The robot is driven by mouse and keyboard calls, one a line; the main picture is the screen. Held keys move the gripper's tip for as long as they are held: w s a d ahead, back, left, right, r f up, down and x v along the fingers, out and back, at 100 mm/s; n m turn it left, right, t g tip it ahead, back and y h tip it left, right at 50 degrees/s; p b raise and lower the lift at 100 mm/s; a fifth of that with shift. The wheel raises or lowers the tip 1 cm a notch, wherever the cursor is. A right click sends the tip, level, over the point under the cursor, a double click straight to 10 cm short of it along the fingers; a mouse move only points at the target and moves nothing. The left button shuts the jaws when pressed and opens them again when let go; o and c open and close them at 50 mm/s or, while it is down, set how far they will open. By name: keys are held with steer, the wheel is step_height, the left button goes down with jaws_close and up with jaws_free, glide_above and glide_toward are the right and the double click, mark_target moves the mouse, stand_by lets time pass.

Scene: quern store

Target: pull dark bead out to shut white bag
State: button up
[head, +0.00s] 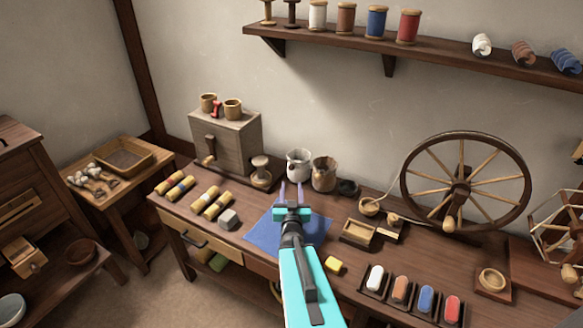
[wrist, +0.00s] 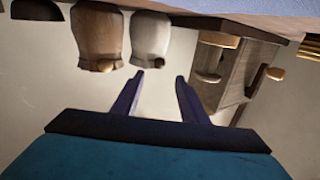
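The white bag (head: 299,168) stands upright toward the back of the bench, its top showing a dark opening or rim. My gripper (head: 291,185) is in front of the white bag, over the blue cloth. In the wrist view my gripper (wrist: 160,76) is open, with nothing between its fingers, and the bag lies beyond the fingertips, apart from them.
A brown bag (head: 324,174) stands just right of the white one, with a small dark item (head: 347,188) beyond it. A wooden box (head: 225,145) stands to the left. The blue cloth (head: 262,234) lies under my arm. A spinning wheel (head: 460,187) stands at the right.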

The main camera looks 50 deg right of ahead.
mark_target(291, 169)
steer(key=shift+w+d+f+b, duration=0.1)
steer(key=shift+w+f+b, duration=0.05)
steer(key=shift+b, duration=0.2)
steer(key=b+x, duration=0.2)
steer(key=b, duration=0.2)
steer(key=shift+w+d, duration=0.1)
steer(key=shift+d, duration=0.1)
steer(key=b+x, duration=0.2)
steer(key=b, duration=0.6)
steer(key=shift+w+d, duration=0.2)
steer(key=shift+w, duration=0.05)
steer(key=shift+w+d+r, duration=0.25)
steer(key=shift+w+d, duration=0.1)
steer(key=shift+p+x, duration=0.4)
steer(key=shift+x, duration=3.05)
steer(key=shift+f, duration=0.1)
steer(key=shift+c, duration=0.5)
jaws_close()
